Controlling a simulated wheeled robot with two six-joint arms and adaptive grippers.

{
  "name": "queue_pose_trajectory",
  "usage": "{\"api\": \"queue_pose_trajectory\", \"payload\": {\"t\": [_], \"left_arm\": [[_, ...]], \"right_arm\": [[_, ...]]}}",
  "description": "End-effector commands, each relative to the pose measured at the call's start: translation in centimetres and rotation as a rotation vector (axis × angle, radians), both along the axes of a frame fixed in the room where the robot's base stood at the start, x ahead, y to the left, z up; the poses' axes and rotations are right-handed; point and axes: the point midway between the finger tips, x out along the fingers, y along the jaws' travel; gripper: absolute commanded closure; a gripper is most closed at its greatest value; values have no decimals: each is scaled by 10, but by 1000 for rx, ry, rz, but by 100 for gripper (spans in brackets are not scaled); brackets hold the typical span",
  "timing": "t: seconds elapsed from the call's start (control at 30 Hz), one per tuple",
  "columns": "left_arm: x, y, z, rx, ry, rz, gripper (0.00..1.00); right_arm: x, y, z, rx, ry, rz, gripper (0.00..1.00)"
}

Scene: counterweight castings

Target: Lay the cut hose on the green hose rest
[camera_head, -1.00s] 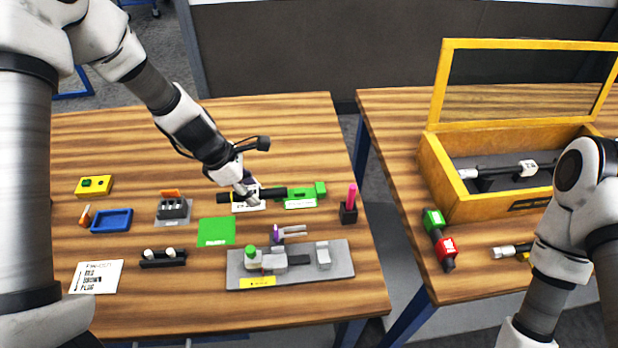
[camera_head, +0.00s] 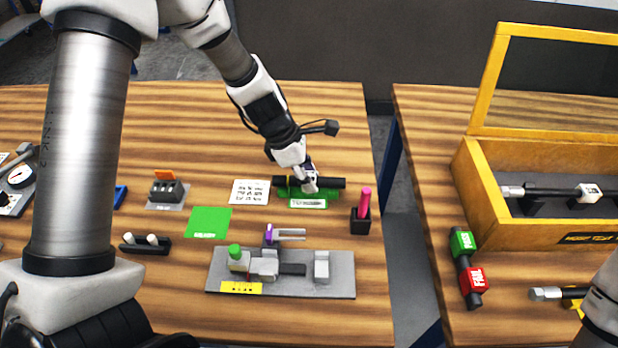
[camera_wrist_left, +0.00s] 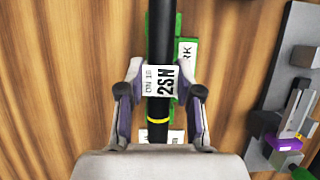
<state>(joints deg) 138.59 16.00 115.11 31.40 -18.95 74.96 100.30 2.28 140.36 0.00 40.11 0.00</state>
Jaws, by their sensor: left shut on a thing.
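The cut hose (camera_head: 331,183) is a straight black length with a white "2SN" label and a yellow band; it also shows in the left wrist view (camera_wrist_left: 159,38). My left gripper (camera_head: 309,184) is shut on it around the label, with one finger on each side in the left wrist view (camera_wrist_left: 159,92). The green hose rest (camera_head: 308,203) lies directly under the hose, running along it, and is partly hidden by hose and gripper. I cannot tell whether the hose touches the rest or is just above it. My right gripper is out of view.
A white printed card (camera_head: 250,191) lies left of the rest. A black holder with a pink pin (camera_head: 361,215) stands close to the right. A grey fixture plate (camera_head: 335,286) and a green square (camera_head: 208,222) lie nearer me. The wood behind the rest is clear.

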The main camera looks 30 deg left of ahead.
Motion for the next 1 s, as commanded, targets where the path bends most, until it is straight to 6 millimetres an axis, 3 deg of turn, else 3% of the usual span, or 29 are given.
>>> {"api": "queue_pose_trajectory", "payload": {"t": [0.07, 0.1, 0.13, 0.4, 0.53, 0.8, 1.0], "left_arm": [[0, 0, -4, -1, 1, 1, 100], [0, 0, -2, -1, 1, 1, 51], [0, 0, -2, -1, 1, 1, 41], [0, 0, -2, 0, 1, 0, 40], [-1, 2, 8, -2, -1, -1, 40], [-11, 23, 70, -4, -4, 1, 40], [-18, 37, 104, -4, -3, 0, 40]], "right_arm": [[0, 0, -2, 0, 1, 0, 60], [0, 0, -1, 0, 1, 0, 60], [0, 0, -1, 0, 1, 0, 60], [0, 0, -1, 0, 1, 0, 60], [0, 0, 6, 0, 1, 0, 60], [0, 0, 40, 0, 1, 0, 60], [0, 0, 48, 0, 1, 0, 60]]}}
